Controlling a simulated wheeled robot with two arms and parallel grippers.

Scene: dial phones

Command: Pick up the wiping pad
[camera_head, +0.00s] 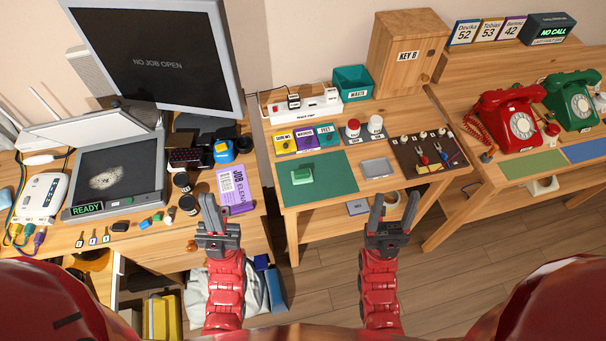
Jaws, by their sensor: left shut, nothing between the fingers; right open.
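A small light-green block (302,173), which looks like the wiping pad, lies on the dark-green mat (335,195) on the middle table. My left gripper (210,205) is shut and empty, in front of the left desk and lower left of the pad. My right gripper (395,208) is open and empty, near the front edge of the middle table and lower right of the pad. Neither gripper touches the pad, and its whole top shows.
On the middle table, a grey tray (377,168) and a dark board with small tools (428,152) lie right of the mat. Bottles and a purple card (235,188) crowd the left desk. A wooden cabinet (405,52) stands behind. Red and green phones stand at right.

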